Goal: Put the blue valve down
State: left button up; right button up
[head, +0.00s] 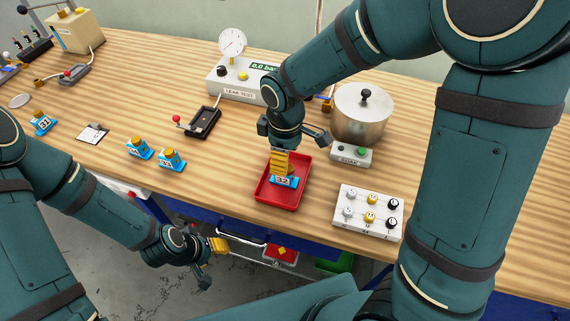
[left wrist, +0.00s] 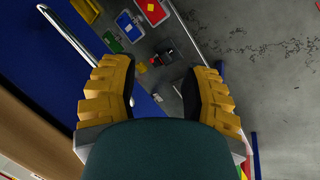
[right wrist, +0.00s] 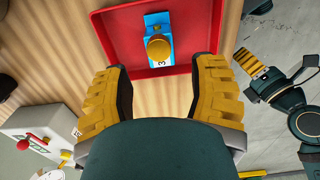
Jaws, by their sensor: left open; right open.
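A blue valve (head: 284,181) with a yellow knob and a white number label stands in the red tray (head: 262,198) on the bench. In the right wrist view the blue valve (right wrist: 155,22) is upright on the tray floor (right wrist: 112,38), just beyond my fingertips. My right gripper (right wrist: 160,76) is open and empty; in the head view the right gripper (head: 283,160) is right at the valve and partly covers it. My left gripper (head: 214,246) is open and empty, low in front of the bench; its fingers (left wrist: 158,75) show spread in the left wrist view.
Several other blue valves (head: 172,159) stand left on the bench. A leak tester (head: 236,82), a metal pot (head: 361,113) with a control box (head: 352,154), and a white block of knobs (head: 368,211) surround the tray. Bins (left wrist: 128,26) lie below the bench edge.

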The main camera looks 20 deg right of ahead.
jog(key=shift+r+p, duration=0.35)
jog(key=shift+r, duration=1.6)
pick_arm(q)
jog(key=shift+w+r, duration=0.1)
jog(key=shift+r, duration=0.35)
jog(key=shift+a, duration=0.1)
pick_arm(e)
jog(key=shift+a, duration=0.1)
